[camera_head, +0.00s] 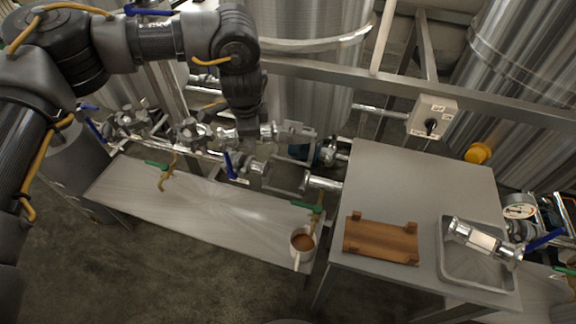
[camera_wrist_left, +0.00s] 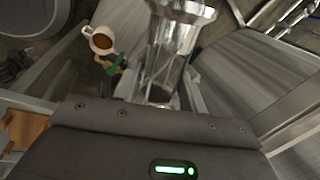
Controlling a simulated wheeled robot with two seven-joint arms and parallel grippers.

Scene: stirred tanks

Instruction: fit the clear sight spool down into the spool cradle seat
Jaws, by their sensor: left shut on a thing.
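My left gripper (camera_head: 247,118) reaches down from above, over the pipework behind the long bench. It is shut on the clear sight spool (camera_head: 266,131), which lies roughly level in the head view. In the left wrist view the spool (camera_wrist_left: 174,50) shows a see-through body and a flared metal end; the jaws hide its near part. Below it, a gap in the pipe line lies between a clamped fitting (camera_head: 254,166) and an open pipe end (camera_head: 320,182). I cannot clearly make out the cradle seat there. The spool appears above and apart from these fittings. My right gripper is not in view.
A second spool (camera_head: 484,241) with a pale middle lies in a metal tray (camera_head: 447,272) on the right table. A wooden stand (camera_head: 380,241) with raised corner blocks is beside it. A mug (camera_head: 302,246) stands at the bench's right end. Valves with handles line the pipe.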

